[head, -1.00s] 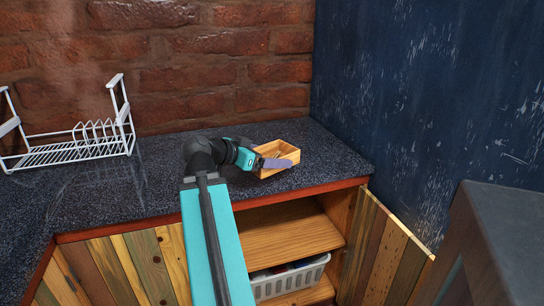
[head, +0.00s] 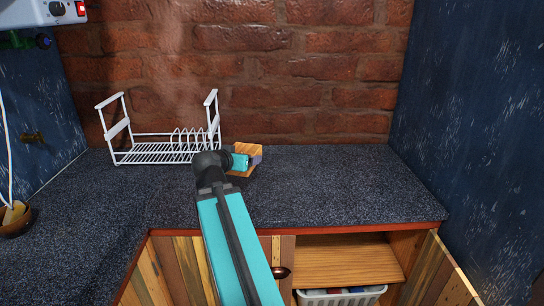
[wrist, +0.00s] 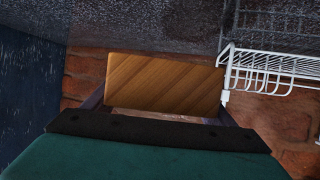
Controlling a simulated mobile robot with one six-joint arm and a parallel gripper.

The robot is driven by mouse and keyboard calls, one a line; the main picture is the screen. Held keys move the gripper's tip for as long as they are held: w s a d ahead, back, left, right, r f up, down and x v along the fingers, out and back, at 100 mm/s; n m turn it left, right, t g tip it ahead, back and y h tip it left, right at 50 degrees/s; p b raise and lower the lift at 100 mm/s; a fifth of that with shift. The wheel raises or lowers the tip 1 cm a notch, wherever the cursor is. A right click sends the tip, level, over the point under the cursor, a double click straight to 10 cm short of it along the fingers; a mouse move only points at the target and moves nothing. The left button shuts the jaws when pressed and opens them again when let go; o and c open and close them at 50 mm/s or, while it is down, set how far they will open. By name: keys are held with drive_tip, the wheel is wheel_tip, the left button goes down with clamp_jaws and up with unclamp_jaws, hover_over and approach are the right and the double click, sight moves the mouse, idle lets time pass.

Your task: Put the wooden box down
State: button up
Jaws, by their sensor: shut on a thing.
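The wooden box (head: 249,150) is small and light brown. It is over the back of the dark speckled countertop (head: 330,190), just right of the white dish rack (head: 160,152). My gripper (head: 250,162) is shut on the box, partly hiding it in the head view. In the wrist view, a flat striped wood face of the box (wrist: 165,82) lies between the two dark fingers of my gripper (wrist: 160,108). The box looks tilted in the head view. I cannot tell whether it touches the counter.
The counter right of the box is clear up to the blue wall (head: 465,120). A brick wall (head: 320,95) stands behind. Below, an open cupboard holds a white basket (head: 340,298), its door (head: 445,275) swung out. A brown bowl (head: 14,222) sits at the far left.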

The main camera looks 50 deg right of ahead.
drive_tip(key=w+a+r+n+t+y+p, duration=0.3)
drive_tip(key=w+a, duration=0.5)
drive_tip(key=a, duration=0.7)
drive_tip(key=w+a+r+n+t+y+p, duration=0.2)
drive_tip(key=w+a+r+n+y+p, duration=0.3)
drive_tip(key=a, duration=1.1)
drive_tip(key=w+a+r+n+t+y+p, duration=0.3)
drive_tip(key=w+a+r+p, duration=0.5)
drive_tip(key=w+a, duration=0.3)
drive_tip(key=a+n+y, duration=0.1)
drive_tip(key=a+n, duration=0.1)
drive_tip(key=a, duration=0.2)
drive_tip(key=shift+a+r+t+p, duration=0.15)
drive_tip(key=shift+r+t+p, duration=0.1)
drive_tip(key=shift+t+p, duration=0.05)
